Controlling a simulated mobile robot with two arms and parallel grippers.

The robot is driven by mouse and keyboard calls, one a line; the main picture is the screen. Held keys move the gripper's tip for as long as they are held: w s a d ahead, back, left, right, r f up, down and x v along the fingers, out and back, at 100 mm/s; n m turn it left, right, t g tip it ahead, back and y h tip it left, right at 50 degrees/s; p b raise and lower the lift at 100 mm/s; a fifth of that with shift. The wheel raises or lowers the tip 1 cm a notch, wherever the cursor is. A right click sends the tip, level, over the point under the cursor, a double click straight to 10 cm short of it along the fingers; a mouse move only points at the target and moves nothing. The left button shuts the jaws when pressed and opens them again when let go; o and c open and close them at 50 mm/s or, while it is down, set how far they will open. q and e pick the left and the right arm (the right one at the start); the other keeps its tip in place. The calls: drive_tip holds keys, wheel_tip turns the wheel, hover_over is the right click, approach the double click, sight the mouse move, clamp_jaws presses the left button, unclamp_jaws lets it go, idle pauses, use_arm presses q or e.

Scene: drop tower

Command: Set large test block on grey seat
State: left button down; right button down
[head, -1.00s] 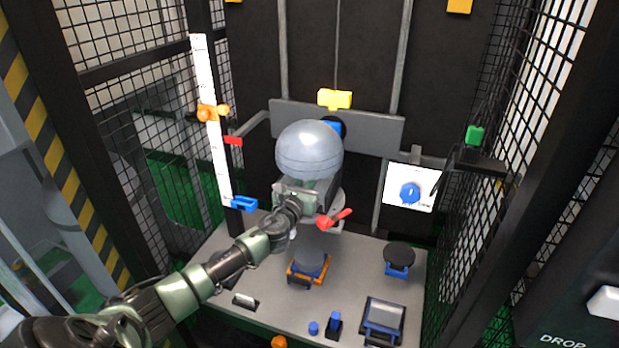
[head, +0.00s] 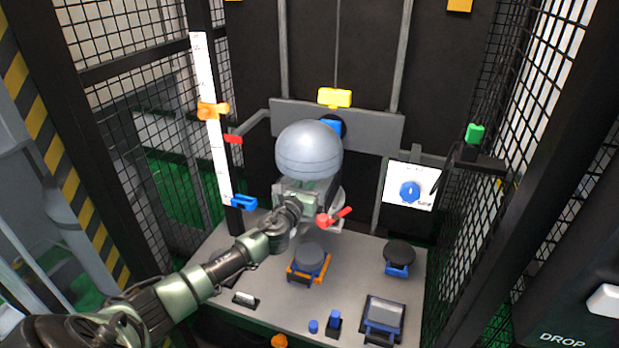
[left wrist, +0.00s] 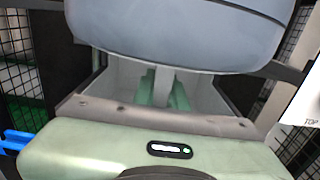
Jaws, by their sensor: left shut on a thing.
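A large smooth blue-grey rounded block (head: 309,150), which looks like the large test block, stands upright in front of the grey crossbar. It also fills the top of the left wrist view (left wrist: 180,30). My left gripper (head: 306,194) is directly below it. Its green finger pads in the left wrist view (left wrist: 163,92) are shut on a pale stem under the block. A grey seat-like piece (head: 337,208) with a red lever (head: 335,217) shows just behind and right of my gripper, partly hidden. I cannot tell whether the block touches it. My right gripper is not in view.
On the grey bench stand a grey cylinder on an orange-and-blue base (head: 309,258), a black disc on a blue base (head: 399,253) and a grey-topped holder (head: 384,314). A white ruler (head: 212,150) and mesh walls flank the space.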

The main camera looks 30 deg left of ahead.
use_arm(q)
drive_tip(key=c, duration=1.4)
unclamp_jaws()
drive_tip(key=shift+r, duration=0.3)
drive_tip(key=shift+o, duration=0.2)
drive_tip(key=shift+s+f, duration=0.1)
drive_tip(key=shift+f, duration=0.3)
drive_tip(key=v, duration=0.7)
drive_tip(key=shift+s+d+r, duration=0.1)
drive_tip(key=shift+s+r, duration=0.2)
drive_tip(key=shift+s, duration=0.05)
